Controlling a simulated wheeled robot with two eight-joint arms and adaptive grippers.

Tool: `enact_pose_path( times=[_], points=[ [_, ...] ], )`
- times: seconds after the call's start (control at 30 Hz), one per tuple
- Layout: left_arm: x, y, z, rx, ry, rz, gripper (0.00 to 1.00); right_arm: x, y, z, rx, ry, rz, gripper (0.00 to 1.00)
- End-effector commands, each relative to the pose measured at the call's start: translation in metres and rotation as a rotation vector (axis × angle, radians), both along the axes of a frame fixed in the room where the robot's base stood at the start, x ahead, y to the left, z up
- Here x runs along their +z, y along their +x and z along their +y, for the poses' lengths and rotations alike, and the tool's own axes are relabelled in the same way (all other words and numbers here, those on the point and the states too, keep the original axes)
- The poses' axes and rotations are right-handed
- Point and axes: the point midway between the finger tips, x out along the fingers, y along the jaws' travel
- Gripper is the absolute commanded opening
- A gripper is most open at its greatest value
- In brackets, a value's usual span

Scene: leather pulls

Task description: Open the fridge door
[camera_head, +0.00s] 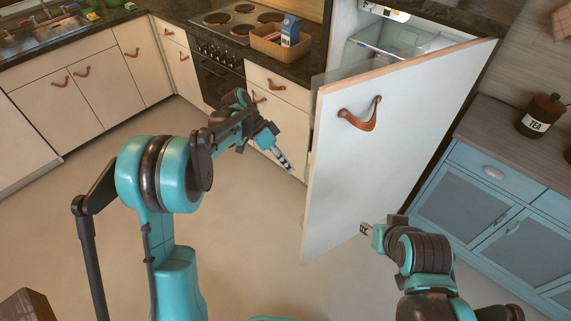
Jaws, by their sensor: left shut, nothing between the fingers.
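The fridge door (395,140) is a pale panel with a tan edge, standing partly open and swung out toward me. A brown leather pull (360,117) is on its upper left. The fridge interior (395,42) shows behind the door's top edge, with a clear shelf or bin. My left gripper (287,164) is shut and empty, left of the door's free edge and apart from the pull. My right gripper (364,229) is by the door's lower right; only its tip shows, and I cannot tell whether it touches the door.
A blue cabinet (480,200) with a dark tea jar (542,115) on top stands to the right. Cream drawers with leather pulls, an oven (222,85) and a hob (238,22) line the back. A tray (275,40) holds a blue-and-white carton (290,30). The floor at left is clear.

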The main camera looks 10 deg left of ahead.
Motion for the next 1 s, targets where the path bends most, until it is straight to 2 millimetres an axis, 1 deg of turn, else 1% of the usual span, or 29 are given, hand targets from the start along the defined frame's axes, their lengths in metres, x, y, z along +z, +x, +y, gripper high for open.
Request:
enact_pose_path(
  times=[0.03, 0.1, 0.2, 0.27, 0.3, 0.4, 0.5, 0.67, 1.0],
  points=[
    [-0.013, -0.002, -0.007, -0.002, 0.001, -0.001, 0.0, -0.007, 0.0, 0.0, 0.0, 0.0, 0.0, 0.4],
    [-0.025, -0.005, -0.016, -0.002, 0.0, 0.001, 0.0, -0.012, 0.0, 0.0, 0.0, 0.0, 0.0, 0.4],
    [-0.042, -0.008, -0.028, -0.002, 0.001, -0.001, 0.0, -0.019, 0.0, 0.0, 0.0, 0.0, 0.0, 0.4],
    [-0.048, -0.011, -0.035, -0.001, 0.0, -0.001, 0.0, -0.023, 0.0, 0.0, 0.0, 0.0, 0.0, 0.4],
    [-0.046, -0.019, -0.039, 0.0, 0.0, 0.0, 0.0, -0.024, 0.0, 0.0, 0.0, 0.0, 0.0, 0.4],
    [-0.045, -0.03, -0.046, -0.001, 0.001, 0.0, 0.0, -0.028, 0.0, 0.0, 0.0, 0.0, 0.0, 0.4],
    [-0.044, -0.037, -0.051, 0.0, 0.0, 0.0, 0.0, -0.03, 0.0, 0.0, 0.0, 0.0, 0.0, 0.4],
    [-0.043, -0.041, -0.054, 0.002, 0.0, 0.0, 0.0, -0.031, 0.0, 0.0, 0.0, 0.0, 0.0, 0.4],
    [-0.043, -0.042, -0.055, 0.002, 0.0, 0.0, 0.0, -0.03, 0.0, 0.0, 0.0, 0.0, 0.0, 0.4]
  ],
)
